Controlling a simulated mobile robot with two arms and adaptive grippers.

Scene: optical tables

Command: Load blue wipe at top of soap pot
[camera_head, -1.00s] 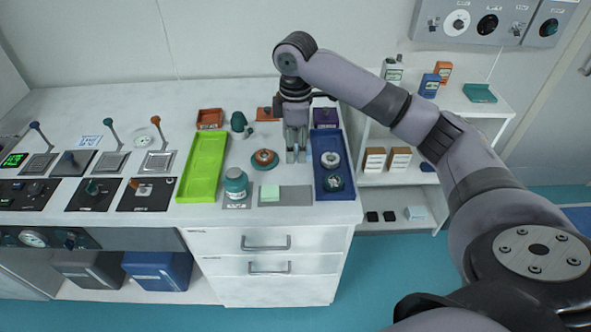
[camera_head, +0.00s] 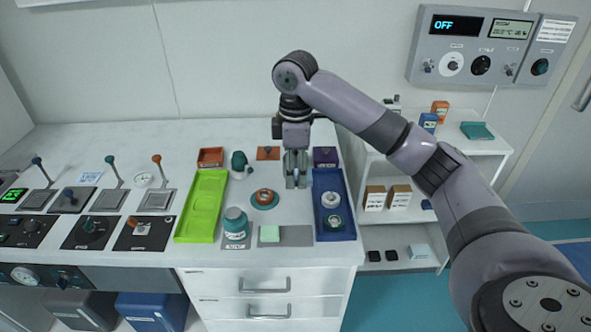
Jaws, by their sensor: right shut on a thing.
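My right gripper (camera_head: 295,181) points down, above the table between the orange ring on its teal base (camera_head: 264,198) and the blue tray. It is shut on a small bluish thing, apparently the blue wipe (camera_head: 296,177); the fingers hide most of it. A teal jar (camera_head: 236,224), which looks like the soap pot, stands upright on a grey plate at the table's front, left of and nearer than the gripper. A pale green wipe (camera_head: 269,233) lies on the left part of a grey mat (camera_head: 297,236); the mat's right part is bare. My left gripper is out of view.
A lime green tray (camera_head: 201,207) lies left of the jar. The blue tray (camera_head: 348,198) on the right holds two round items. A dark teal item (camera_head: 239,162), an orange box (camera_head: 210,157) and a purple box (camera_head: 325,155) stand behind. Lever panels fill the left side.

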